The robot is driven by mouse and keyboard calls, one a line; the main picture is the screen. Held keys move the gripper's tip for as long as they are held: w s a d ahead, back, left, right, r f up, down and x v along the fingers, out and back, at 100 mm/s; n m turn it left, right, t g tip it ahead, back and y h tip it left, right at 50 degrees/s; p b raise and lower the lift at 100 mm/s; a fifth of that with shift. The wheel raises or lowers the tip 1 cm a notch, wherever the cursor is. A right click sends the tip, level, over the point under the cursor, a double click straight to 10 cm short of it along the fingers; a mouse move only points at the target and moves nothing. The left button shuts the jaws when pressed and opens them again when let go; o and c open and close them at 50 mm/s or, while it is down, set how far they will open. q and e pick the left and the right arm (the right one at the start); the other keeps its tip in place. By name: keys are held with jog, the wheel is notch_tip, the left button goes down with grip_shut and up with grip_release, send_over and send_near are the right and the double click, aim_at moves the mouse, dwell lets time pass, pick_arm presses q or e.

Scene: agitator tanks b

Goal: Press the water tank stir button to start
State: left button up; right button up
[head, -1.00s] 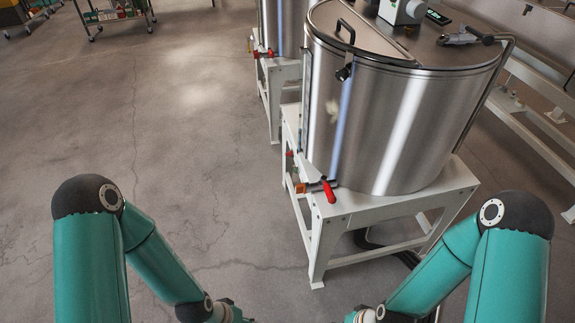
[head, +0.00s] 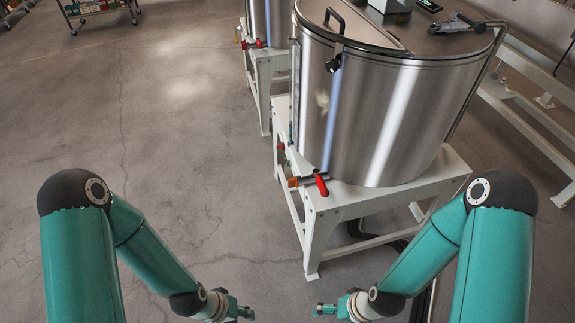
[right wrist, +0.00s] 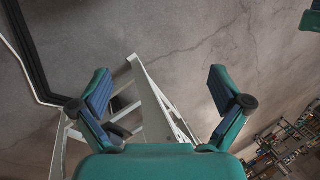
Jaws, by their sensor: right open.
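A large stainless steel tank (head: 390,115) stands ahead, right of centre, on a white frame. A grey-white box (head: 392,5) and a small dark panel with a green mark (head: 428,5) sit at the far side of its lid, cut by the top edge. I cannot make out a stir button. My left gripper (head: 242,312) is low in the head view, in front of the tank and well apart from it; its jaw state is unclear. My right gripper (head: 322,310) is low too, across from the left one. The right wrist view shows its fingers (right wrist: 160,82) spread and empty.
The white stand (head: 335,205) has a red-handled valve (head: 320,185) on its near side. A second tank (head: 270,20) stands behind left. A shelf cart (head: 98,8) is at the back left. The concrete floor (head: 170,130) on the left is clear.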

grip_shut()
dwell(0.5)
dwell(1.2)
